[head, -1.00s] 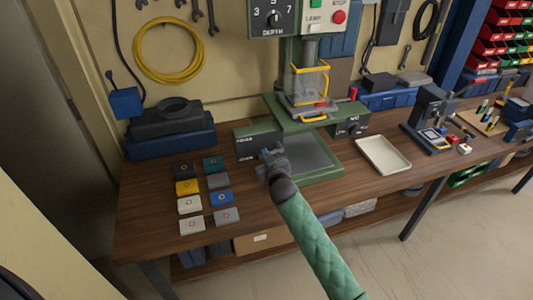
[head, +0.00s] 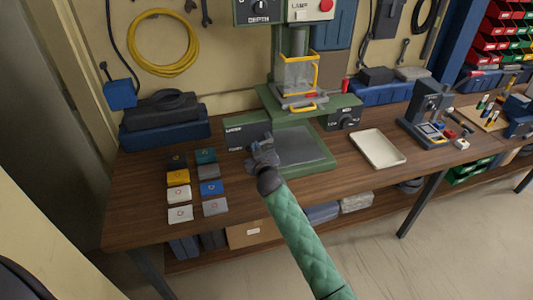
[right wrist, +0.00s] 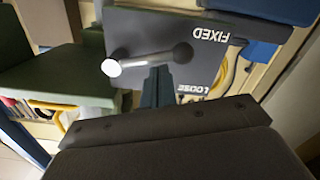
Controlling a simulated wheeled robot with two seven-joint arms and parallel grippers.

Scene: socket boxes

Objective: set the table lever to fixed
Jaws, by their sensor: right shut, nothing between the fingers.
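The table lever (right wrist: 148,60) shows in the right wrist view as a grey rod with a bright round end at left and a darker rounded end at right. It sits on a dark panel (right wrist: 140,28) whose "FIXED" and "LOOSE" labels appear upside down. The rod's right end lies between the two labels; I cannot tell its setting. My right gripper (right wrist: 159,76) is shut and empty, its fingertips just below the rod in the picture; contact is unclear. In the head view the right gripper (head: 261,146) is before the green press's left front panel (head: 236,133), hiding the lever.
The press table (head: 298,147) lies right of my right gripper, with a cream tray (head: 378,148) beyond. Several coloured boxes (head: 178,177) stand in two columns at left. The wooden bench (head: 140,220) is clear near its front edge.

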